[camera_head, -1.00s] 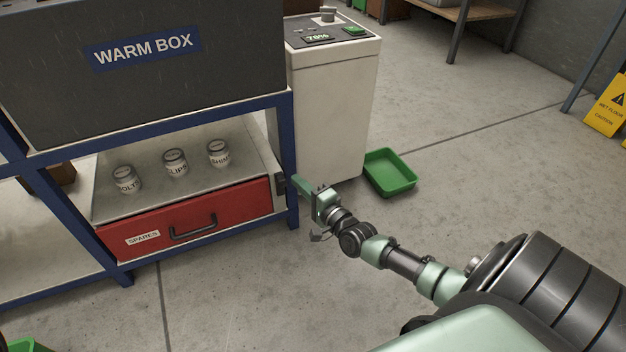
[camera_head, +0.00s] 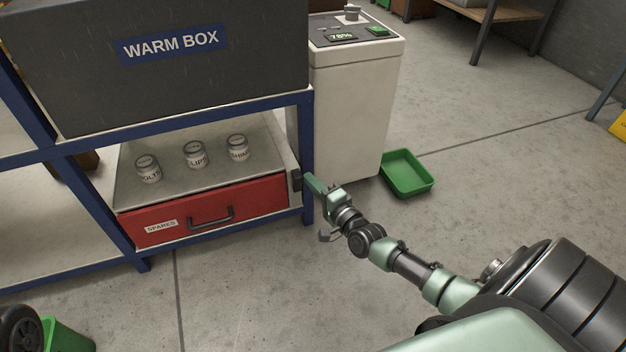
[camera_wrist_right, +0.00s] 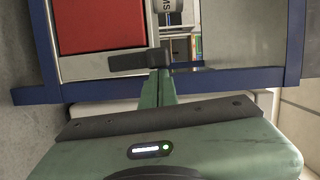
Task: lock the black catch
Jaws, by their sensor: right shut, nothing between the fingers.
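The black catch (camera_head: 296,180) sits at the right edge of the red drawer (camera_head: 203,212) marked SPARES, under the warm box. In the right wrist view the catch (camera_wrist_right: 140,60) is a dark bar lying crosswise, reaching left to the pale edge below the red front (camera_wrist_right: 101,26). My right gripper (camera_head: 310,180) is shut and empty beside the blue post, pointing at the catch. In the right wrist view its fingertips (camera_wrist_right: 162,72) are close against the catch's right part; I cannot tell whether they touch. My left gripper is not in view.
The blue frame post (camera_head: 307,150) stands close to my right fingers. Three jars (camera_head: 195,156) stand on top of the drawer unit. A white cabinet (camera_head: 350,110) and a green tray (camera_head: 407,174) are behind the gripper.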

